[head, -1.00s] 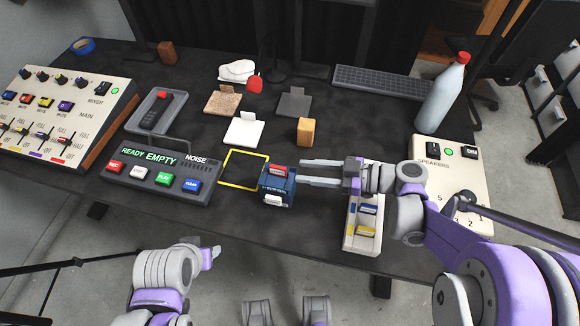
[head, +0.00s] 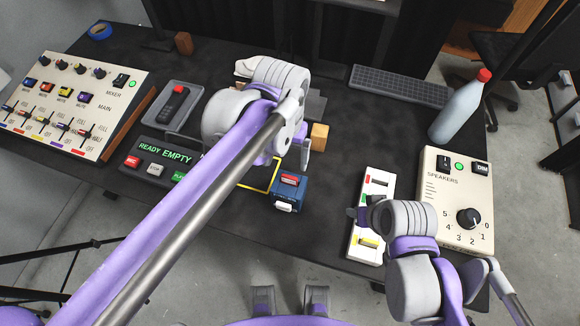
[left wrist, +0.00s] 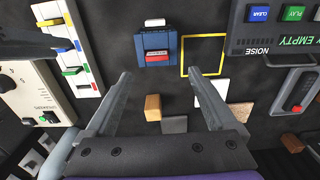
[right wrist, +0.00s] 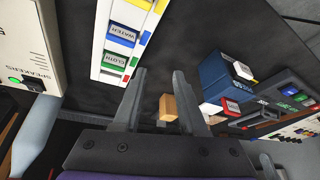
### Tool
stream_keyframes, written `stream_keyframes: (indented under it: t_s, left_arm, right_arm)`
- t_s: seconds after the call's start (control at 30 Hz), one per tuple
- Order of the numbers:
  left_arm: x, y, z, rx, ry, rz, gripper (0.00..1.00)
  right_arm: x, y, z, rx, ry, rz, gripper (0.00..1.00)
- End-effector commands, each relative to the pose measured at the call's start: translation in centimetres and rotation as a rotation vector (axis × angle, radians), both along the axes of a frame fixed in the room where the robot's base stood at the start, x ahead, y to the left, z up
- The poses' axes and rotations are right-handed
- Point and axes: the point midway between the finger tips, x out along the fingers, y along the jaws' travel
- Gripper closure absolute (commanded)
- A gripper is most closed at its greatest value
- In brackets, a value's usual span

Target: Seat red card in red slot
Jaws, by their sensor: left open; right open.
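The red card (left wrist: 157,56) sits in the blue box (head: 289,194) on the table, with a white piece (left wrist: 155,22) at the box's other side.
A wooden block (head: 319,137) stands behind the blue box. A yellow outline (left wrist: 183,68) lies beside the box. A control panel (head: 150,163), mixer (head: 75,105), speaker box (head: 440,200) and bottle (head: 461,107) surround the work area. My left arm crosses over the panel.

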Motion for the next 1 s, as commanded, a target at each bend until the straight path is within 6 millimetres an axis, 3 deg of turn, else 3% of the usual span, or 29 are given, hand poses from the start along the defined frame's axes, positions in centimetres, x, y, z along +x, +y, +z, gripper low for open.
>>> stream_keyframes:
  t_s: [0.17, 0.4, 0.67, 1.0]
  left_arm:
    - [0.4, -1.4, 0.3, 0.013, 0.023, -0.019, 0.1]
    - [0.4, -1.4, -3.5, 0.014, 0.024, -0.019, 0.1]
    - [0.3, -1.2, -5.6, 0.013, 0.023, -0.019, 0.1]
    - [0.1, -0.9, -9.9, 0.013, 0.023, -0.019, 0.1]
  right_arm:
    - [-0.4, -1.0, 0.6, -0.042, -0.036, -0.069, 0.59]
    - [-0.5, -1.1, 0.1, -0.042, -0.035, -0.074, 0.59]
    - [-0.5, -1.1, 0.0, -0.042, -0.033, -0.074, 0.59]
    - [-0.6, -1.1, -0.4, -0.042, -0.031, -0.073, 0.59]
